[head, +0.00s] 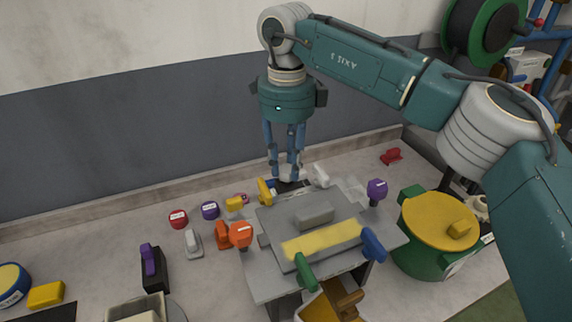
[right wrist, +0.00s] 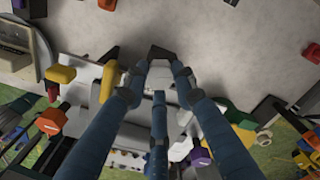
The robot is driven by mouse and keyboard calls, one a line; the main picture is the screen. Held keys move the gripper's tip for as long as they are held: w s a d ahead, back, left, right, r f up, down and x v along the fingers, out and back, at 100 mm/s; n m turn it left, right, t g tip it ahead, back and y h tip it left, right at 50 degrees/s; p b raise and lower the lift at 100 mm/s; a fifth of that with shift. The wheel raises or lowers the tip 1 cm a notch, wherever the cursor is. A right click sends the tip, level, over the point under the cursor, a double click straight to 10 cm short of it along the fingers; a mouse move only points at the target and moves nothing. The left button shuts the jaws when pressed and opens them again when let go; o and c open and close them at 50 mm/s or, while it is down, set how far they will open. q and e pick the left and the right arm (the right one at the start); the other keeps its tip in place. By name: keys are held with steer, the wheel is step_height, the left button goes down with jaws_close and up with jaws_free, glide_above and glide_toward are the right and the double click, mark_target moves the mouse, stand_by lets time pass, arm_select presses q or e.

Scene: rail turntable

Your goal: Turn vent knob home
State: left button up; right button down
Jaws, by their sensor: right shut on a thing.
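My right gripper (head: 285,172) points down at the back edge of the grey turntable fixture (head: 265,284). Its fingers are shut on a pale grey knob (right wrist: 160,70), seen between the fingertips in the right wrist view. A dark part shows just beyond this knob. The fingers hide much of the knob in the head view. I cannot read a vent label, so I cannot tell for sure that this is the vent knob. My left gripper is in neither view.
Around the fixture are a yellow handle (head: 264,191), a white handle (head: 320,175), a purple knob (head: 376,190), an orange knob (head: 241,234), a blue handle (head: 373,244) and a green handle (head: 305,272). A green drum with a yellow lid (head: 425,222) stands at right.

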mark_target(288, 168)
steer(key=shift+w+d+r+m+b, duration=0.1)
steer(key=shift+m+b, duration=0.2)
steer(key=shift+m, duration=1.3)
steer(key=c, duration=1.4)
jaws_free()
steer(key=shift+d, duration=0.1)
steer(key=shift+r, duration=0.4)
step_height(288, 168, up, 11)
